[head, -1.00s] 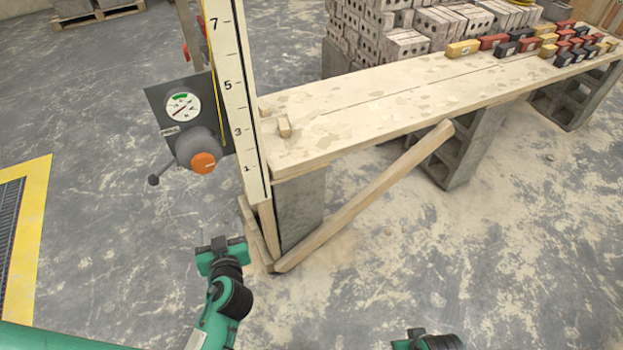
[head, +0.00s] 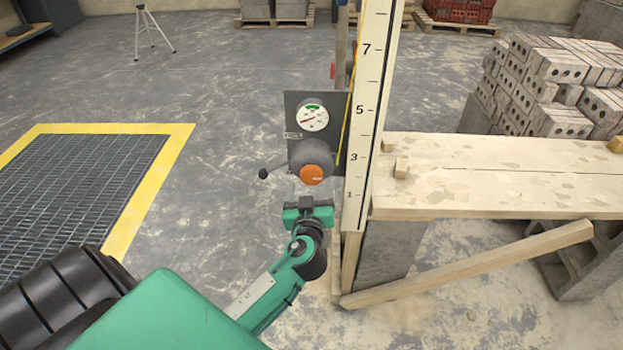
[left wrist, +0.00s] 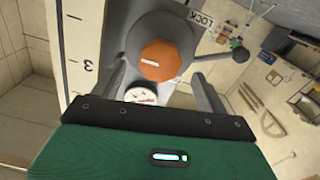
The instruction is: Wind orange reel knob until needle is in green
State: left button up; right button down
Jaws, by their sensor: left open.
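The orange knob (head: 312,175) sits on the front of a grey round reel (head: 312,153), below a white gauge (head: 312,118) on a dark panel. The gauge has a green band at its top; its red needle lies slanted toward the lower left, outside the green. A crank handle with a dark ball (head: 263,173) sticks out left of the reel. My left gripper (head: 308,204) is open and empty, just below and in front of the knob. In the left wrist view the knob (left wrist: 163,60) shows between the open fingers (left wrist: 160,85), apart from them. My right gripper is out of view.
A tall numbered board (head: 367,115) stands right of the panel. A plank bench (head: 490,180) with a slanting wooden brace (head: 470,262) extends right. A yellow-edged floor grate (head: 80,185) lies left. The floor between grate and panel is clear.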

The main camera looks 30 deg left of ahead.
aim_at(311, 178)
pick_arm(q)
jog(key=shift+x, duration=1.55)
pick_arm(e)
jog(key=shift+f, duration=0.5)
pick_arm(q)
jog(key=shift+c, duration=0.3)
jog(key=c, duration=0.9)
jog(key=shift+c, duration=0.2)
jog(key=shift+m, duration=0.3)
